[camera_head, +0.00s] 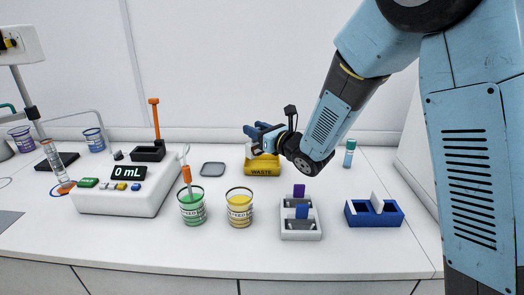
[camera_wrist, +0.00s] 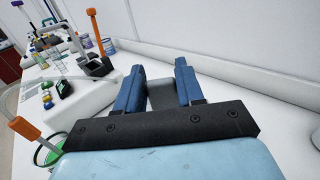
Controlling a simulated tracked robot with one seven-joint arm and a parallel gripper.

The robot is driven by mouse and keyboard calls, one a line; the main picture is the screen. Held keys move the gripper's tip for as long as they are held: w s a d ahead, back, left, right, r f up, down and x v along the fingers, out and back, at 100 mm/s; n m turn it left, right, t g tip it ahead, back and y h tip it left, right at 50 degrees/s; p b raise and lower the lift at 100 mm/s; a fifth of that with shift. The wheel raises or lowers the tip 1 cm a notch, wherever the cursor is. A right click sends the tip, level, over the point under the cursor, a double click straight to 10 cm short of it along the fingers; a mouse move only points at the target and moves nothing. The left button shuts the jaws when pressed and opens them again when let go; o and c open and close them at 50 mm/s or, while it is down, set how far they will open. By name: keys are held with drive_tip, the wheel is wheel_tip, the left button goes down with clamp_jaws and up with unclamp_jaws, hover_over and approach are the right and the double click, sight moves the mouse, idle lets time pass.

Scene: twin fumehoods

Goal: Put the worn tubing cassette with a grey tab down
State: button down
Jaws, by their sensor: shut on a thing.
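My gripper (camera_head: 254,132) is above the yellow waste bin (camera_head: 263,168) in the head view, its blue fingers pointing left. In the wrist view my gripper (camera_wrist: 160,70) is shut on a dark grey piece (camera_wrist: 161,96) between its two fingers, which looks like the grey tab of the worn tubing cassette. In the head view a small pale part shows just under the fingers, over the bin's rim; I cannot tell how far it reaches into the bin. Most of the cassette's body is hidden.
A white holder (camera_head: 300,229) with purple-tabbed pieces and a blue holder (camera_head: 374,216) with a white upright piece stand at the right. Green (camera_head: 192,207) and yellow (camera_head: 239,208) beakers stand in front. The white pump (camera_head: 127,192) is at left.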

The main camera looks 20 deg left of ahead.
drive_tip(key=shift+w+a+f, duration=0.15)
drive_tip(key=shift+w+f, duration=1.5)
drive_tip(key=shift+f, duration=0.2)
drive_tip(key=shift+w+a+f, duration=0.2)
drive_tip(key=shift+w+f, duration=1.4)
drive_tip(key=shift+f, duration=0.25)
drive_tip(key=shift+w+a+f, duration=0.15)
drive_tip(key=shift+w+f, duration=1.5)
drive_tip(key=shift+f, duration=0.2)
drive_tip(key=c, duration=0.7)
unclamp_jaws()
